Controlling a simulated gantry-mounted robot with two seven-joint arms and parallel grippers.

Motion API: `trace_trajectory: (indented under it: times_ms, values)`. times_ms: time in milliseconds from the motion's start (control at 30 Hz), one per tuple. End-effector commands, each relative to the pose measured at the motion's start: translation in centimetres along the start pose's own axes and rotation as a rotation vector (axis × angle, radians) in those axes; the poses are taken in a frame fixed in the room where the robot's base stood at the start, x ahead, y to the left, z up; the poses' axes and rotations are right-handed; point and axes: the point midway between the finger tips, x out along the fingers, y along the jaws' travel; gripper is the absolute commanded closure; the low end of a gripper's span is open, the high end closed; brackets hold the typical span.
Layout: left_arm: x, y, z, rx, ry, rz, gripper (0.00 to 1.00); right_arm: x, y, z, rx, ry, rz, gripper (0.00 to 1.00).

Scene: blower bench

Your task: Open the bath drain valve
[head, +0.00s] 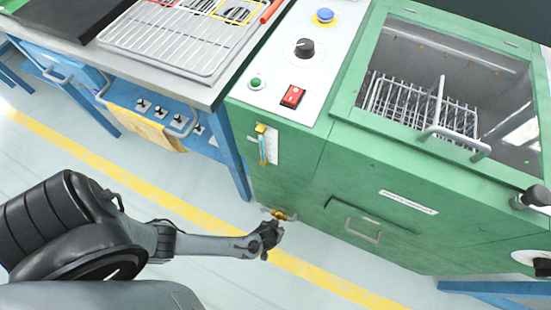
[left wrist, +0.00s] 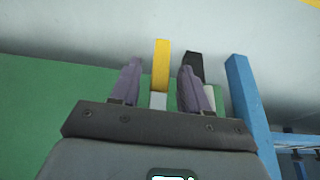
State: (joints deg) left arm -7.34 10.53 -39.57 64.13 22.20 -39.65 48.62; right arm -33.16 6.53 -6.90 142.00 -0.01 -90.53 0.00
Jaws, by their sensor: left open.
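The bath drain valve shows as a small yellow lever (head: 279,215) low on the front of the green machine, near its left corner. In the left wrist view the yellow lever (left wrist: 161,66) stands up between the two purple fingers, with a pale piece below it. My left gripper (head: 271,233) is at the valve, its fingers open on both sides of the lever. A gap shows between the lever and each finger. A black part (left wrist: 194,66) sits just behind the right finger. My right gripper is not in view.
The green machine (head: 290,160) has a drawer-like handle (head: 363,233) to the right of the valve and a level gauge (head: 262,145) above it. A blue bench leg (head: 233,160) stands close on the left. The floor in front is clear.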

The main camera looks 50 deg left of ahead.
Motion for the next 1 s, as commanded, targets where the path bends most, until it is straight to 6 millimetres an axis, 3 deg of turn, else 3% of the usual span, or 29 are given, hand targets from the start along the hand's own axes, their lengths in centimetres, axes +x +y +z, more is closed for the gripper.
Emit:
trace_trajectory:
  times_ms: [33,200,633,933,1000]
  values:
    - [1.1,0.0,0.1,0.001,0.001,0.0,0.54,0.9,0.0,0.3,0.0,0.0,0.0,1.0]
    - [2.4,0.0,0.1,0.001,0.001,0.0,0.54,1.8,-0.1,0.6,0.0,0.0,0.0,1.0]
    - [2.8,0.0,0.0,0.0,0.0,0.001,0.54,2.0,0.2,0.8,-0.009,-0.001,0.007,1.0]
    - [2.8,0.0,0.0,0.0,0.0,0.001,0.99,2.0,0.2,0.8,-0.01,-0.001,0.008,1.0]
    - [2.8,0.0,0.0,0.0,0.0,0.001,1.0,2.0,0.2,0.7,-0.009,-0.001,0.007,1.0]
